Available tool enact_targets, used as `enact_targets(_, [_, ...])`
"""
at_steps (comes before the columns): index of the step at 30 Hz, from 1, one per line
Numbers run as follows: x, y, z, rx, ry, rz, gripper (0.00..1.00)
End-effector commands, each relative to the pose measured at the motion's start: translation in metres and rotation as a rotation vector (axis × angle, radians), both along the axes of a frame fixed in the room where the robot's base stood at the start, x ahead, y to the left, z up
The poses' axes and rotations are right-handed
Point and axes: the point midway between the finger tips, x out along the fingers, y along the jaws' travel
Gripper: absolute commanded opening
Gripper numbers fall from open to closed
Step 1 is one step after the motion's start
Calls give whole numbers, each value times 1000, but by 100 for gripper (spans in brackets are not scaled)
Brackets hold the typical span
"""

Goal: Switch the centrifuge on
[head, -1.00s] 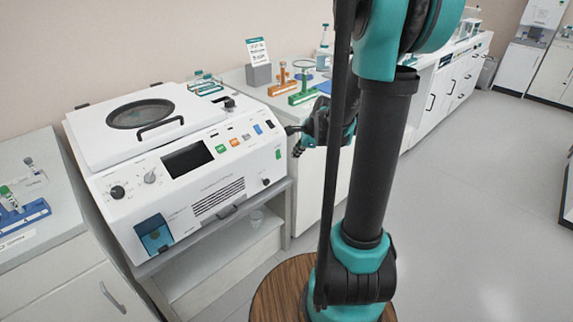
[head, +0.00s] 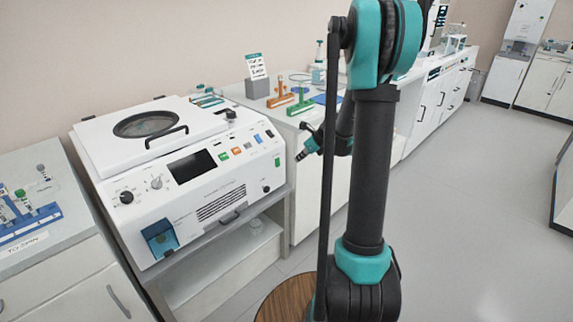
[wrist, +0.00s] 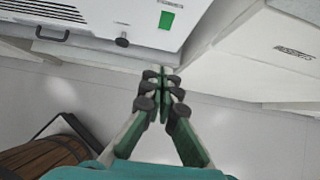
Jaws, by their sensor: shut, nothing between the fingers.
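The centrifuge (head: 150,205) is a white box at left in the head view, its lid (head: 100,150) down with a round window and black handle. Its panel has a dark screen (head: 192,166), two knobs, small green and orange buttons and dark and blue switches. A green rectangle (head: 277,162) sits low at the front's right end; it also shows in the wrist view (wrist: 167,20), beside a black knob (wrist: 122,42). My gripper (head: 300,156) is just right of the centrifuge, apart from it. In the wrist view my gripper (wrist: 160,78) is shut and empty, below the green rectangle.
A white counter (head: 310,190) stands right of the centrifuge, with an orange rack (head: 280,97), a green rack (head: 300,103) and a sign holder (head: 258,87). A left counter (head: 50,250) holds a blue tube rack (head: 30,228). Open floor (head: 460,220) lies at right.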

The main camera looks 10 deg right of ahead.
Motion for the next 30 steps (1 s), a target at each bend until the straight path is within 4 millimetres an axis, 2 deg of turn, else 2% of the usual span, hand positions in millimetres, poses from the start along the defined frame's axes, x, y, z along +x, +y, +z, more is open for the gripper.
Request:
enact_targets(5, [8, 6, -12, 0, 0, 1, 0])
enact_targets(21, [52, 38, -80, 0, 0, 2, 0])
enact_targets(24, [65, 48, -80, -1, -1, 4, 0])
enact_targets(30, [79, 58, -82, -2, 0, 2, 0])
